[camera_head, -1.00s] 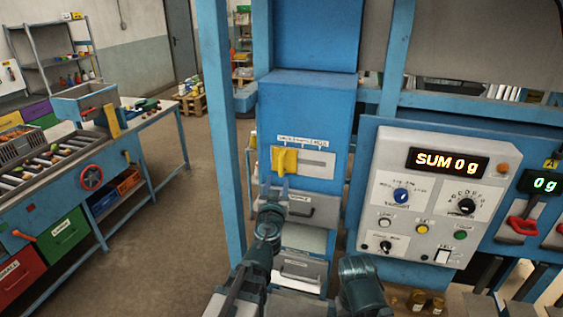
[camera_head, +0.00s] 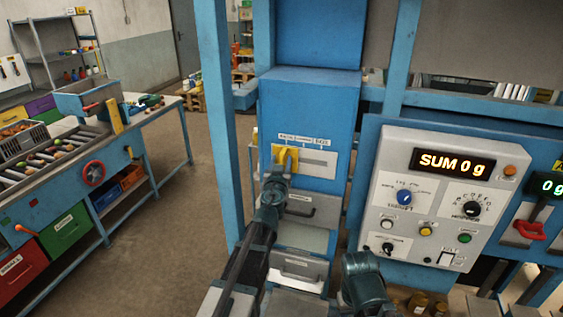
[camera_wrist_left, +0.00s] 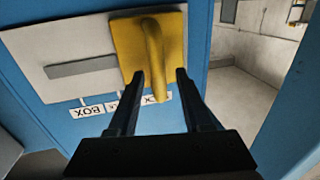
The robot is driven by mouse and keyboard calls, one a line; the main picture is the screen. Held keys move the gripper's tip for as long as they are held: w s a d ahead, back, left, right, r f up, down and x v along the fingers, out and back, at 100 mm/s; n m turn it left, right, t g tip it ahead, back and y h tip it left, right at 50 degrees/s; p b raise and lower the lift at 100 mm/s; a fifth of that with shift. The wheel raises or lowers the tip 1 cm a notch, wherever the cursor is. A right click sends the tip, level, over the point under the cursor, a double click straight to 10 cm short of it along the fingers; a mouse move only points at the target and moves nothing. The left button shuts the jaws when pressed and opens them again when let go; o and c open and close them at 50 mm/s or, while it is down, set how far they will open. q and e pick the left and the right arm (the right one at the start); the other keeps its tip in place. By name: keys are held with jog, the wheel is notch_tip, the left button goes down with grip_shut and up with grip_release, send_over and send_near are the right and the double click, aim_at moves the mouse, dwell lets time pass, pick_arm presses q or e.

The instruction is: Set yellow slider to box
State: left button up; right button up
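The yellow slider (camera_head: 285,157), a plate with a raised handle, sits at the left end of a pale slotted panel (camera_head: 318,164) on the blue column. Labels run above the slot, and the one at the right end reads BOX (camera_head: 321,141). In the left wrist view, the slider (camera_wrist_left: 152,45) is close, and the BOX label (camera_wrist_left: 92,110) is upside down at left. My left gripper (camera_wrist_left: 160,75) is open, with one finger on each side of the handle's end. A gap shows at the right finger; contact at the left is unclear.
A grey drawer handle (camera_head: 300,211) is just below the slider panel. A control panel (camera_head: 385,200) with knobs and a SUM 0 g display (camera_head: 452,162) stands to the right. A blue upright post (camera_head: 222,120) stands to the left.

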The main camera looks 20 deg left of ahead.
pick_arm(q)
grip_shut()
jog(key=shift+d, duration=0.1)
dwell(1.2)
